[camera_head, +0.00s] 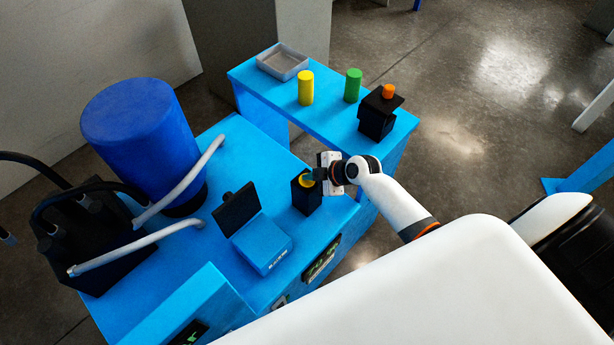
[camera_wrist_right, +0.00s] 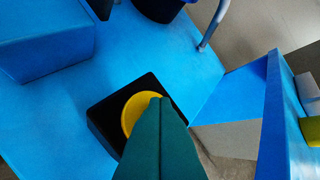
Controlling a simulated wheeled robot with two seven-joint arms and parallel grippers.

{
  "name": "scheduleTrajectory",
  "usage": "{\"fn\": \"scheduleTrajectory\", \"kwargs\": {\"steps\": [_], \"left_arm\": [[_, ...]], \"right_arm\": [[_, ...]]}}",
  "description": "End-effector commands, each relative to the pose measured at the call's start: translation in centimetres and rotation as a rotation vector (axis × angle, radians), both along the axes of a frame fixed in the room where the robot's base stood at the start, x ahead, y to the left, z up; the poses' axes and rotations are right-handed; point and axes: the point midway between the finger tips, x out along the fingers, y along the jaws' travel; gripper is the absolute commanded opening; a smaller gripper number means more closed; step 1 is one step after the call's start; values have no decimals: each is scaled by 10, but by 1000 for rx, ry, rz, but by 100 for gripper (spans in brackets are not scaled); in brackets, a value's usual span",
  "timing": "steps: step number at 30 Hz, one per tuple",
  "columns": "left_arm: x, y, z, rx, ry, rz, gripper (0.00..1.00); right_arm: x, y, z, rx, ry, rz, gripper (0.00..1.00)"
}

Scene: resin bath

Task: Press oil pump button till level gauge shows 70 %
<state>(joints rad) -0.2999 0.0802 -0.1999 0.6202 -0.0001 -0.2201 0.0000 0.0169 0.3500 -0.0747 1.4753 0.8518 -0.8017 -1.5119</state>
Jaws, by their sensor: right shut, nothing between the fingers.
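A yellow round button (camera_head: 304,181) sits on top of a black box (camera_head: 306,200) at the right edge of the blue bench. In the right wrist view the button (camera_wrist_right: 132,112) is partly covered by my fingers. My right gripper (camera_head: 313,175) is shut and empty, its fingertips right over the button; I cannot tell whether they touch it. In the right wrist view the shut teal fingers (camera_wrist_right: 160,102) overlap the button's right side. A dark display with green marks (camera_head: 322,261) is on the bench's front face, too small to read. My left gripper is not in view.
A blue box with a raised black lid (camera_head: 238,209) stands left of the button box. Behind are a blue drum (camera_head: 140,130) and grey pipes (camera_head: 180,185). A side shelf holds a grey tray (camera_head: 282,62), yellow (camera_head: 306,88) and green (camera_head: 353,85) cylinders, and an orange-topped black box (camera_head: 376,117).

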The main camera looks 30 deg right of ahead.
Motion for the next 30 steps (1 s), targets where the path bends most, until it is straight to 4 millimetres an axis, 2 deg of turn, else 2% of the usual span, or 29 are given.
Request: {"fn": "scheduleTrajectory", "kwargs": {"steps": [5, 15, 26, 30], "left_arm": [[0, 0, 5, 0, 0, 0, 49], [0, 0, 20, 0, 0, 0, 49], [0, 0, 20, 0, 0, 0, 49], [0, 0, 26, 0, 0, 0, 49]], "right_arm": [[-2, 0, 3, -1, 5, 1, 0], [-1, 0, 24, -1, 4, 1, 0], [0, 0, 26, -1, 2, 1, 0], [0, 0, 32, -1, 1, 0, 0]]}}
